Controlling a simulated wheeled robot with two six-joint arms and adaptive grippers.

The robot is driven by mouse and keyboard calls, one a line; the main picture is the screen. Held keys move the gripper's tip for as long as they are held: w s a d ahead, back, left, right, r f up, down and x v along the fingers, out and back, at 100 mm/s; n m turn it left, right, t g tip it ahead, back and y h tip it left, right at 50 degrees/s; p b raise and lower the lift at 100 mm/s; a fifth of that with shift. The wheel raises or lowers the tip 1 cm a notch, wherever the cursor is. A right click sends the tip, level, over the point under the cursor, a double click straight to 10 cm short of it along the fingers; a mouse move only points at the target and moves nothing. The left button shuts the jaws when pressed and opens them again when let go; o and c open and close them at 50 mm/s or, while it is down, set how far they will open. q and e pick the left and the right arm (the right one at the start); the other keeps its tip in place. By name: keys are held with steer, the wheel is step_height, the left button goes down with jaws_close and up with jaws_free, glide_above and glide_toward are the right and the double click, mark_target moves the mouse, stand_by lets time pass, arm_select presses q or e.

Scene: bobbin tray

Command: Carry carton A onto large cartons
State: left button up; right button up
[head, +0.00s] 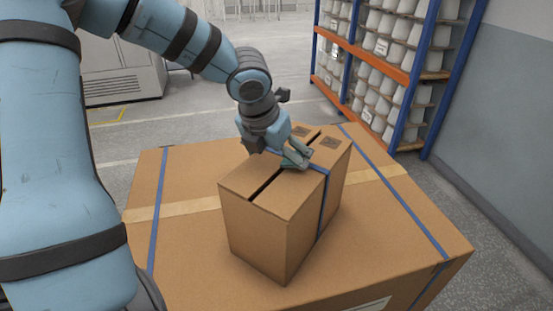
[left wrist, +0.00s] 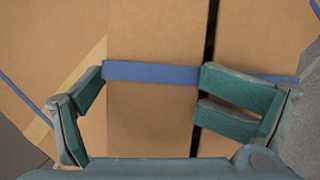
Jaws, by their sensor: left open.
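The brown carton A (head: 255,225) stands upright on the large carton (head: 185,250). Its top has a dark slit and a blue strap across it. My left gripper (head: 297,158) is open at the top of carton A, close to the strap. In the left wrist view, the carton's top (left wrist: 155,30) and blue strap lie beneath the open fingers of the left gripper (left wrist: 150,98). One finger shows near the carton's left edge, the other over the strap right of the slit. I cannot tell whether they touch it. My right gripper is not in view.
The large carton has blue straps and a tan tape band, with free room on its top around carton A. A blue and orange rack (head: 400,75) of white bobbins stands at the back right, beside a grey wall (head: 500,120). A grey cabinet (head: 120,70) stands at the back left.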

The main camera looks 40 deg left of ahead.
arm_select(q)
steer(key=p+v, duration=0.5)
steer(key=v, duration=0.6)
steer(key=shift+s+d+r, duration=0.15)
steer(key=shift+s+r, duration=0.15)
steer(key=shift+r, duration=0.05)
steer(key=shift+w+f, duration=0.1)
